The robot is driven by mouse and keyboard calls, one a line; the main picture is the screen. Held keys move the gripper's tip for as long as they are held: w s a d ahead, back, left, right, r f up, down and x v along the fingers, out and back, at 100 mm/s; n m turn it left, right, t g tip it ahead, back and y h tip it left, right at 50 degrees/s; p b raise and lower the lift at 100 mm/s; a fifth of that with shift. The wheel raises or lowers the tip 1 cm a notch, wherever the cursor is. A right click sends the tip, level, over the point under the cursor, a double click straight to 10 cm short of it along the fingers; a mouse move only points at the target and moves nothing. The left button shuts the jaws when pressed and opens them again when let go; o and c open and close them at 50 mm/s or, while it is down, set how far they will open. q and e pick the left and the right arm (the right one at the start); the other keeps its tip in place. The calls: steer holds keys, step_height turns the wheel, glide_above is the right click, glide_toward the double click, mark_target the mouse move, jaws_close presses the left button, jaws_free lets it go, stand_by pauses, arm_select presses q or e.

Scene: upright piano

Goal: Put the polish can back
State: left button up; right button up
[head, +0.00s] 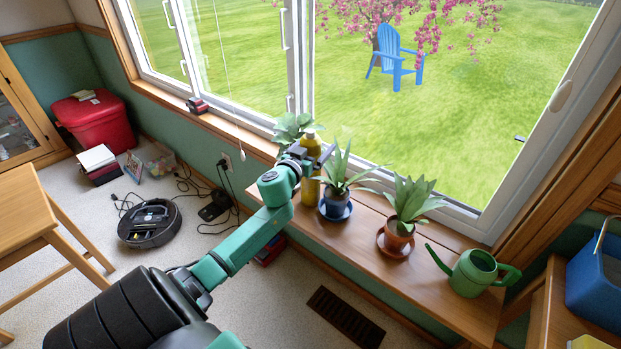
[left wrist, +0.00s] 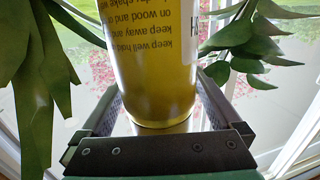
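The polish can (head: 311,188) is a tall yellow can, upright at the window side of the long wooden bench (head: 375,243), between two potted plants. My left gripper (head: 318,158) reaches it from the left, at its upper part. In the left wrist view the can (left wrist: 158,75) fills the space between the two fingers (left wrist: 160,110), which lie along its sides. Its label text shows upside down there. I cannot tell clearly whether its base bears on the bench. My right gripper is not in view.
A blue-potted plant (head: 336,206) stands close right of the can, a leafy plant (head: 290,128) close behind left. Further right are a terracotta-potted plant (head: 398,236) and a green watering can (head: 472,274). The window (head: 440,150) is behind. A robot vacuum (head: 149,223) lies on the floor.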

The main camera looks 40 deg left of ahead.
arm_select(q)
jaws_close()
